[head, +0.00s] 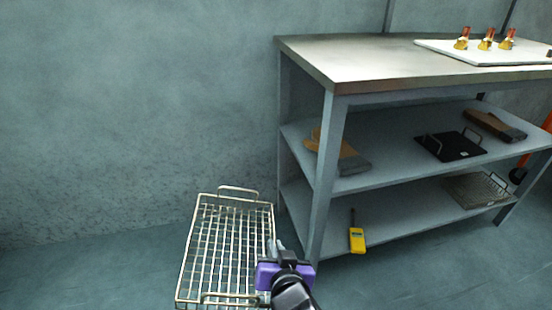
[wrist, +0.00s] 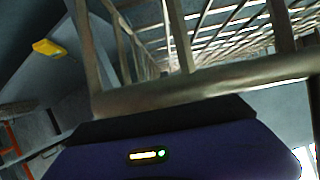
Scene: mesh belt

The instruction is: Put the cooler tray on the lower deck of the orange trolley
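The cooler tray, which I take to be the wire basket (head: 228,243) with a loop handle at each end, is at the lower left of the head view. My gripper (head: 272,250) is at its right side rim. In the wrist view the tray's thick rim bar (wrist: 215,85) crosses right in front of my gripper's dark front edge, with the wire grid beyond. The gripper appears shut on this rim; the fingertips are mostly hidden. Of the orange trolley, only an orange piece (head: 547,124) at the right edge may show; I cannot tell.
A grey shelf bench (head: 375,73) stands right of the tray, its near leg close to my gripper. It holds a white board (head: 470,56), a black tray (head: 450,146), a flat mesh tray (head: 478,190) and a yellow handset (head: 357,240). Floor shows at the lower right.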

